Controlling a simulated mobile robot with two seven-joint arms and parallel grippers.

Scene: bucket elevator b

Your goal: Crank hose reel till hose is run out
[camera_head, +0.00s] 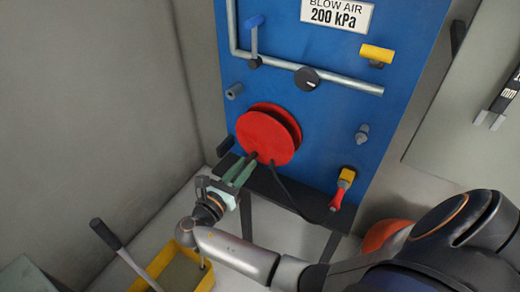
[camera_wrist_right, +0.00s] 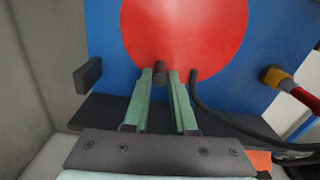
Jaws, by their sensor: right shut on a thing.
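The red hose reel (camera_head: 266,138) is mounted on the blue panel (camera_head: 205,0), and its red disc (camera_wrist_right: 185,35) fills the top of the right wrist view. A dark crank knob (camera_wrist_right: 160,70) sticks out near the disc's lower edge. My right gripper (camera_head: 247,163) reaches up to the reel's lower left side, and its green fingers (camera_wrist_right: 161,80) are shut on the knob, one on each side. A black hose (camera_head: 285,190) hangs from the reel down to the right, and it also shows in the right wrist view (camera_wrist_right: 215,120). My left gripper is not in view.
A dark shelf (camera_head: 300,198) juts out below the reel. A red-and-yellow nozzle (camera_head: 341,188) hangs at its right. Pipes with a blue-handled valve (camera_head: 254,30) run above. A yellow bucket (camera_head: 203,280) stands on the floor at lower left.

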